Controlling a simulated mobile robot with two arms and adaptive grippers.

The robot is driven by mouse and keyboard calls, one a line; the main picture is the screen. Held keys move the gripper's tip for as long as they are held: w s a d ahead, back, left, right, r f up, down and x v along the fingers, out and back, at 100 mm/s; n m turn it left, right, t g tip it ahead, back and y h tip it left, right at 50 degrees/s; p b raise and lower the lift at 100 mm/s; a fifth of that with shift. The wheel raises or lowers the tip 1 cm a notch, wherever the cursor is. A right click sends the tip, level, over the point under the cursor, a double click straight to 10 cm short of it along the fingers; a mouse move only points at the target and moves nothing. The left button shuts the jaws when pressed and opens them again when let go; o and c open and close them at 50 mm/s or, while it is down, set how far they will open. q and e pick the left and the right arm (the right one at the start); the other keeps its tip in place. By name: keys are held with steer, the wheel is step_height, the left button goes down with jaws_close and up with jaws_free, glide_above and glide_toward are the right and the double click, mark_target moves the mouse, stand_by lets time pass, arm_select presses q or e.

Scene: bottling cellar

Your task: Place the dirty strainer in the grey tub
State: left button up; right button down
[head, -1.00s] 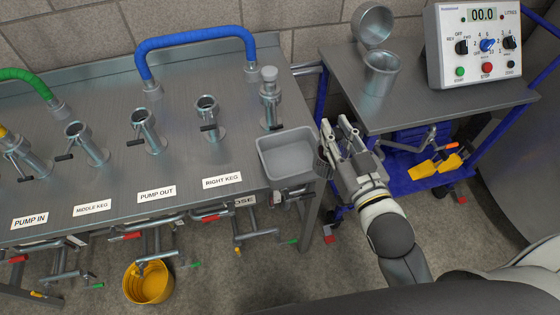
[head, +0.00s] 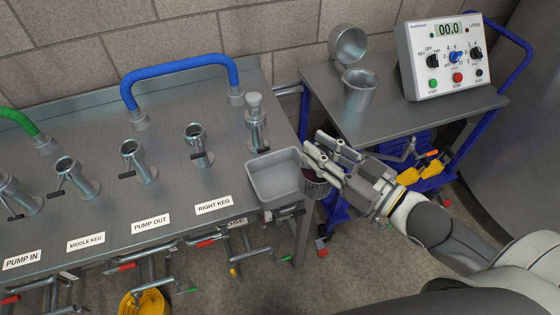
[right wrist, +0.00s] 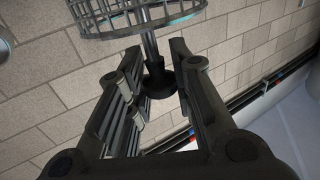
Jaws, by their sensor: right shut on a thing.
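The grey tub (head: 273,184) stands empty at the right front corner of the steel bench, beside the RIGHT KEG label. The strainer (head: 314,187) is a small dark mesh basket with a reddish tint inside. It hangs just right of the tub's right edge in the head view, outside the tub. My right gripper (head: 326,150) is shut on the strainer. In the right wrist view the strainer's basket (right wrist: 138,18) shows at the top, with its stem and dark knob (right wrist: 158,83) between the fingers. My left gripper is out of view.
The steel bench (head: 100,215) carries several pipe stubs with valves and a blue hose (head: 180,70). A blue cart (head: 420,122) at the right holds a lidded metal pot (head: 359,92) and a control box (head: 444,60). A yellow bucket (head: 150,303) is below the bench.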

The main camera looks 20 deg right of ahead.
steer(key=w+a+f, duration=0.5)
steer(key=w+f, duration=0.5)
steer(key=f, duration=0.2)
steer(key=shift+w, duration=0.15)
steer(key=shift+r, duration=0.1)
steer(key=c, duration=1.3)
jaws_free()
steer(key=shift+f, duration=0.2)
steer(key=shift+o, duration=0.2)
